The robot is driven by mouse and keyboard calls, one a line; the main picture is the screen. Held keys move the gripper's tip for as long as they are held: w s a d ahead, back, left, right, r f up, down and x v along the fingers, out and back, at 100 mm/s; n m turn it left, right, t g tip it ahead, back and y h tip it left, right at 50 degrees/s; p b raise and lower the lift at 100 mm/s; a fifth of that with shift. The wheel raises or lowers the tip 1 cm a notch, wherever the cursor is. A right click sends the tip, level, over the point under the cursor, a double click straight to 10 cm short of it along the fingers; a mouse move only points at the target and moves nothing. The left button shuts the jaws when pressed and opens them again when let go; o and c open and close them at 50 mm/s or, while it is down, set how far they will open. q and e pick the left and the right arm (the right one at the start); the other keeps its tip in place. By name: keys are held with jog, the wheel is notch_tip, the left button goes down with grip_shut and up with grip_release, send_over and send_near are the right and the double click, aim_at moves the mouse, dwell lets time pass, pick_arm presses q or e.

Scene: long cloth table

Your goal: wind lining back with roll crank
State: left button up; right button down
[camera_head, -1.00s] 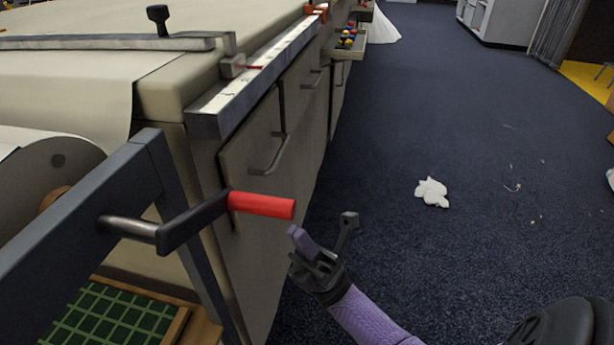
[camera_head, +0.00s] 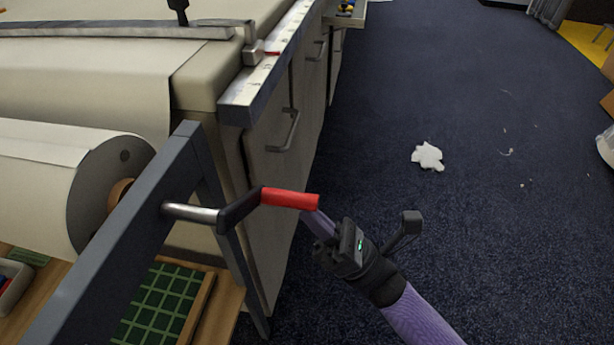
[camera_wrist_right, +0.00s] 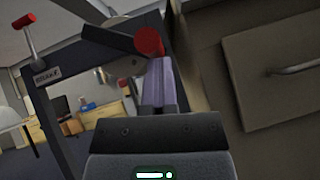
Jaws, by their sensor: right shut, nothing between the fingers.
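The roll crank has a red handle (camera_head: 290,199), a dark crank arm and a metal shaft through the grey frame (camera_head: 110,255). The white lining roll (camera_head: 40,185) lies behind that frame, with a sheet running up over the table. My right gripper (camera_head: 314,218) is shut and empty, its purple fingertips at the free end of the red handle. In the right wrist view the fingers (camera_wrist_right: 160,85) point at the round red handle end (camera_wrist_right: 149,42). They look very close to it; I cannot tell whether they touch. My left gripper is not in view.
A drawer cabinet with metal handles (camera_head: 287,132) stands beyond the crank, under the table edge (camera_head: 265,75). A green gridded mat (camera_head: 160,305) lies on the wooden shelf below. Open dark carpet is on the right, with a white scrap (camera_head: 427,155) on it.

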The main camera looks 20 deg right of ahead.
jog(key=r, duration=0.1)
jog(key=w+r, duration=0.1)
jog(key=a+r, duration=0.1)
jog(key=r, duration=0.1)
jog(key=shift+w+r, duration=0.1)
jog(key=shift+w, duration=0.2)
jog(key=shift+w+d+r, duration=0.15)
jog(key=shift+r, duration=0.5)
jog(key=r+n+g+y, duration=0.1)
jog(key=n+g+y, duration=0.1)
jog(key=n+g, duration=0.1)
jog(key=r+n+g+y+b, duration=0.1)
jog(key=n+g+y, duration=0.1)
jog(key=n+g, duration=0.1)
jog(key=r+n+g+y+b, duration=0.1)
jog(key=r+n+g+y, duration=0.1)
jog(key=n, duration=0.3)
jog(key=shift+w+d+n+g, duration=0.2)
jog(key=shift+w+n+g, duration=0.1)
jog(key=shift+g, duration=0.1)
jog(key=shift+b, duration=0.3)
